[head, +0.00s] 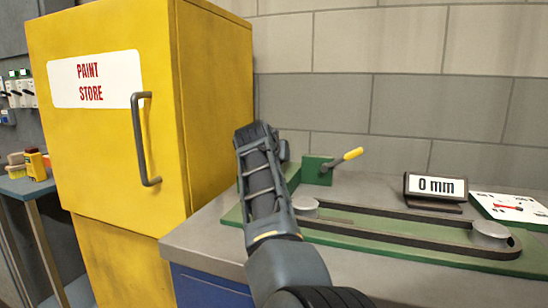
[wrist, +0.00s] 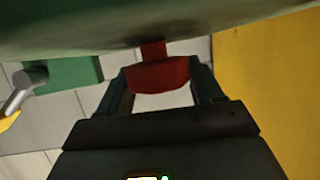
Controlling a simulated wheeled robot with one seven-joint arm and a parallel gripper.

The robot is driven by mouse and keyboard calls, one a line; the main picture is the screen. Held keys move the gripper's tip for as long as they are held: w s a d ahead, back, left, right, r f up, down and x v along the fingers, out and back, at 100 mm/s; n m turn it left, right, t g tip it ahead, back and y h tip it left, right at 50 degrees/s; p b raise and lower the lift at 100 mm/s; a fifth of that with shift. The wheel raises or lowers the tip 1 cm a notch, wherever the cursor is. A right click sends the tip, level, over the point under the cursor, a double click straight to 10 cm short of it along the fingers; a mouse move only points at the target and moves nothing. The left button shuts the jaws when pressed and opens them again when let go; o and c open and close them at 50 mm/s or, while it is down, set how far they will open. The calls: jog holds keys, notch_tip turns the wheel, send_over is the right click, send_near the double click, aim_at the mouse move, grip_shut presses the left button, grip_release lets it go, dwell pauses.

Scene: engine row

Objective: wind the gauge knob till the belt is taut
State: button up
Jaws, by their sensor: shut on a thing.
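My gripper (head: 262,138) reaches to the left end of the green base plate (head: 340,232) in the head view. In the wrist view its two fingers (wrist: 160,82) are shut on a red knob (wrist: 160,73), which has a short red stem against a green surface. The arm hides the knob in the head view. The dark belt (head: 400,243) loops around a left drum (head: 305,205) and a right drum (head: 490,234). A readout sign (head: 436,186) shows 0 mm. A white dial gauge (head: 510,207) with a red needle lies at the right.
A green block (head: 318,170) with a yellow-tipped lever (head: 347,158) stands just right of my gripper. A tall yellow paint store cabinet (head: 110,140) with a grey handle is at the left. The grey bench top (head: 190,240) has a block wall behind it.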

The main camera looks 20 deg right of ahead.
jog(key=o, duration=1)
jog(key=shift+c, duration=0.2)
jog(key=shift+s, duration=0.1)
jog(key=shift+p+v, duration=0.35)
jog(key=shift+v, duration=3.5)
